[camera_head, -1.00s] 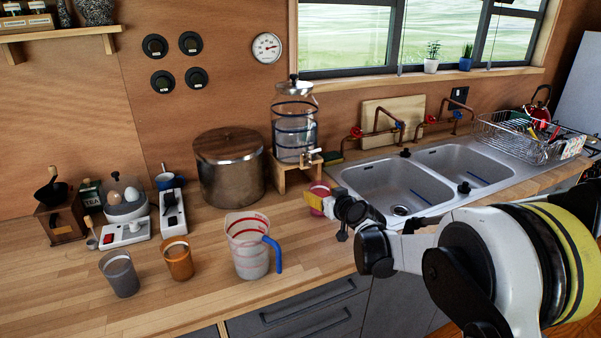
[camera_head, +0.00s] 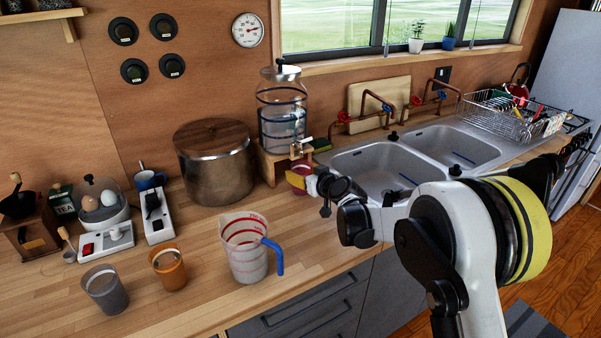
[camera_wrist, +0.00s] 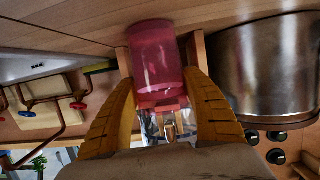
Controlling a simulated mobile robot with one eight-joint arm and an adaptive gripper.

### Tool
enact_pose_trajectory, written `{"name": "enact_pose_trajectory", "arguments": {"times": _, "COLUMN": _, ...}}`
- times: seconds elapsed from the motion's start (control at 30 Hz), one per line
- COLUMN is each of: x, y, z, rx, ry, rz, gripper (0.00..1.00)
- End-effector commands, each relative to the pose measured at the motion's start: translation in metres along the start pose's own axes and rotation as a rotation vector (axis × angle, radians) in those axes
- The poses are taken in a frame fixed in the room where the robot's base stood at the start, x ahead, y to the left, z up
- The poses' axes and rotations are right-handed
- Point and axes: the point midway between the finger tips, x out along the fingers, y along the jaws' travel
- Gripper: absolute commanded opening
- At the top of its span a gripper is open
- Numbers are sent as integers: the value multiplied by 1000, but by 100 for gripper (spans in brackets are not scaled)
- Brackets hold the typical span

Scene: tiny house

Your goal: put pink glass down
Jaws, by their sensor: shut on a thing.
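The pink glass (camera_wrist: 157,62) is between the yellow fingers of my gripper (camera_wrist: 160,105) in the wrist view, which are shut on it. In the head view the pink glass (camera_head: 301,174) is partly hidden behind my gripper (camera_head: 298,180). It is in front of the water dispenser (camera_head: 283,115), near its tap and wooden stand. The wrist view is turned upside down, with the wooden counter (camera_wrist: 215,12) at the top. I cannot tell whether the glass touches the counter.
A large metal pot (camera_head: 215,165) stands left of the dispenser. A measuring jug (camera_head: 247,248), an orange cup (camera_head: 169,268) and a grey cup (camera_head: 105,290) stand along the front. The sink (camera_head: 375,172) is to the right. Bare counter lies between pot and jug.

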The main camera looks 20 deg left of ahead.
Motion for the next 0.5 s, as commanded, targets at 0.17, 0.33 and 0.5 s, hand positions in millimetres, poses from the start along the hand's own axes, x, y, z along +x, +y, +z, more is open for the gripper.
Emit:
{"name": "enact_pose_trajectory", "arguments": {"times": 0.17, "x": 0, "y": 0, "z": 2, "rx": 0, "ry": 0, "rz": 0, "gripper": 77}}
{"name": "enact_pose_trajectory", "arguments": {"times": 0.33, "x": 0, "y": 0, "z": 2, "rx": 0, "ry": 0, "rz": 0, "gripper": 77}}
{"name": "enact_pose_trajectory", "arguments": {"times": 0.5, "x": -2, "y": 0, "z": -4, "rx": 0, "ry": 0, "rz": 0, "gripper": 77}}
